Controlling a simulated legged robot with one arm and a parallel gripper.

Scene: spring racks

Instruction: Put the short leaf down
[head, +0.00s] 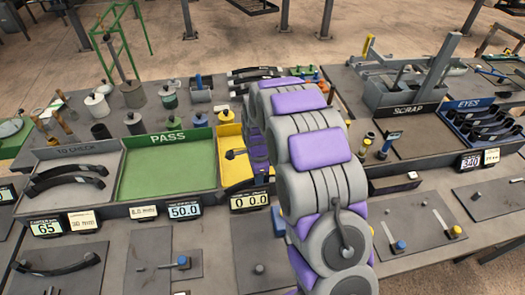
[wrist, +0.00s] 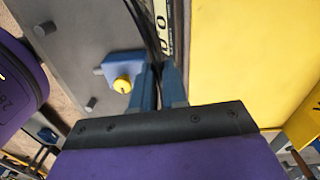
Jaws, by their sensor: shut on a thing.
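In the wrist view my gripper (wrist: 158,88) has its two blue-grey fingers close together on a thin dark strip, the leaf (wrist: 146,32), seen nearly edge-on. The leaf runs up from the fingers past the top of the picture. Its far end is out of view, so I cannot tell its length or whether it touches anything. In the head view my own arm hides the fingers and most of the held leaf. The yellow tray (wrist: 245,50) lies right of the fingers in the wrist view; it also shows in the head view (head: 230,135).
A green PASS tray (head: 165,185) looks empty. The TO CHECK tray (head: 100,160) left of it holds dark curved leaves (head: 66,179). Another dark leaf (head: 68,264) lies on a front plate. A grey SCRAP bin (head: 408,110) stands right. A blue block with yellow knob (wrist: 122,85) is beside the fingers.

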